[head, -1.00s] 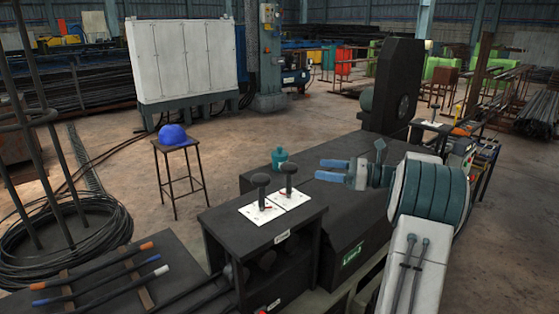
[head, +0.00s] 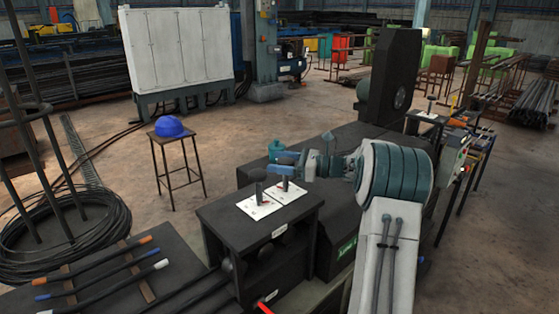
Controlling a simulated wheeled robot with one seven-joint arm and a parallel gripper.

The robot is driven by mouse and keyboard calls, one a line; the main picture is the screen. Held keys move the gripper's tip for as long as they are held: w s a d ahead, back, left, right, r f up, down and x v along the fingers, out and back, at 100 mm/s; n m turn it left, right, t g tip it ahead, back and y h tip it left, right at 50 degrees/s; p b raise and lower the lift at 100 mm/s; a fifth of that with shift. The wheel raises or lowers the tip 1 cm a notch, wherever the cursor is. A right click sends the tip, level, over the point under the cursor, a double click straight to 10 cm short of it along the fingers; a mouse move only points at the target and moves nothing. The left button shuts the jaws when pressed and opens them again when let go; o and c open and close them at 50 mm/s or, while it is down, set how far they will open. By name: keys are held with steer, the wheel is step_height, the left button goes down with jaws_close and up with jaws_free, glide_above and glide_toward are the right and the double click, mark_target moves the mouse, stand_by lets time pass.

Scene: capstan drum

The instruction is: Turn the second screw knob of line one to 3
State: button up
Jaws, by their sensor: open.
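The line one screw box (head: 228,228) is black, with two white dial plates and two black knobs on top. The first knob (head: 257,177) stands upright on the left plate (head: 256,207). The second knob (head: 282,183) stands on the right plate (head: 288,192); its top is partly hidden by my gripper. My gripper (head: 277,164), with blue fingers, reaches in from the right at the second knob's head. The fingers are open; whether they surround or touch the knob cannot be told. The dial readings are too small to read.
A green line sign (head: 346,248) is partly covered by my arm. A stool (head: 178,163) with a blue helmet (head: 171,127) stands left. Bars lie on the front-left table (head: 60,262).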

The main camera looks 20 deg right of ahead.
steer(key=shift+w+a, duration=0.1)
steer(key=shift+a, duration=0.05)
steer(key=c, duration=1)
steer(key=shift+o, duration=0.2)
steer(key=shift+f+t+b, duration=0.2)
steer(key=shift+t+b, duration=0.1)
steer(key=shift+b, duration=0.6)
